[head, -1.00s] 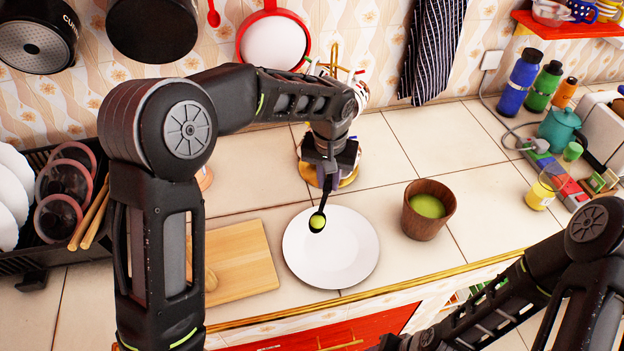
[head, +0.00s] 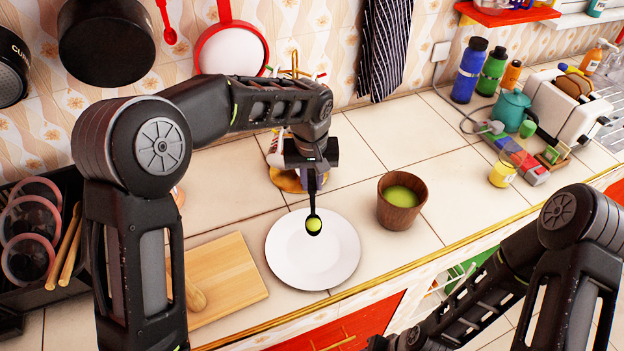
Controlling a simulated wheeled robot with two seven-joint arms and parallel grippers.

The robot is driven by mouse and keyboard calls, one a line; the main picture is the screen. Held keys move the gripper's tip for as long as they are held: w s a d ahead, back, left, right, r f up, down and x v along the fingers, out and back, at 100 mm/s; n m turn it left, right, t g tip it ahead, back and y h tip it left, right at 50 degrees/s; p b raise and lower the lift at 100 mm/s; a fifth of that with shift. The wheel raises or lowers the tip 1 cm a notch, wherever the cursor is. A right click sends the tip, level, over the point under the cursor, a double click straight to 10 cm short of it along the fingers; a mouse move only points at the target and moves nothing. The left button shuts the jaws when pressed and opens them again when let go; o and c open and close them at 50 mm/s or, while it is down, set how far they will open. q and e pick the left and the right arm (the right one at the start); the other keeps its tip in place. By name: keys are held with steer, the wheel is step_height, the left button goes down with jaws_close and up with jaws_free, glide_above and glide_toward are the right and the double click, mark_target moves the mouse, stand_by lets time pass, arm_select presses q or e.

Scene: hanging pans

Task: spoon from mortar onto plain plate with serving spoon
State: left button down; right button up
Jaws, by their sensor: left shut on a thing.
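My left gripper (head: 312,166) is shut on the handle of a black serving spoon (head: 313,206). The spoon hangs down with its bowl over the plain white plate (head: 292,262), and the bowl holds a small amount of green food (head: 314,224). I cannot tell whether the spoon touches the plate. The plate's visible surface is bare. The brown wooden mortar (head: 398,216) stands to the right of the plate with green contents (head: 402,196) inside. My right arm is at the lower right, and its gripper is not in view.
A wooden cutting board (head: 228,275) lies left of the plate. Bottles (head: 469,72), a teal kettle (head: 510,108) and a toaster (head: 565,105) are at the right. The counter behind the mortar is clear.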

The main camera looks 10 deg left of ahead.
arm_select(q)
steer(key=f+h, duration=0.1)
steer(key=h, duration=0.1)
steer(key=a+f+t+h, duration=0.1)
steer(key=h, duration=0.1)
steer(key=a+f+h, duration=0.1)
steer(key=h, duration=0.1)
steer(key=shift+s+f+t+b, duration=0.2)
steer(key=shift+s+t+b, duration=0.05)
steer(key=shift+t+b, duration=0.05)
steer(key=h+b, duration=0.2)
steer(key=b, duration=0.1)
steer(key=f+m+t+h+b, duration=0.1)
steer(key=h+b, duration=0.2)
steer(key=a+h+b, duration=0.1)
steer(key=h+b, duration=0.2)
steer(key=shift+a+f, duration=0.1)
steer(key=shift+f, duration=0.3)
steer(key=h+b, duration=0.2)
steer(key=b, duration=0.1)
steer(key=shift+m, duration=0.3)
arm_select(e)
step_height(320, 180, down, 12)
steer(key=w, duration=0.1)
steer(key=shift+a+r, duration=0.15)
steer(key=shift+a, duration=0.3)
arm_select(q)
steer(key=shift+r, duration=0.1)
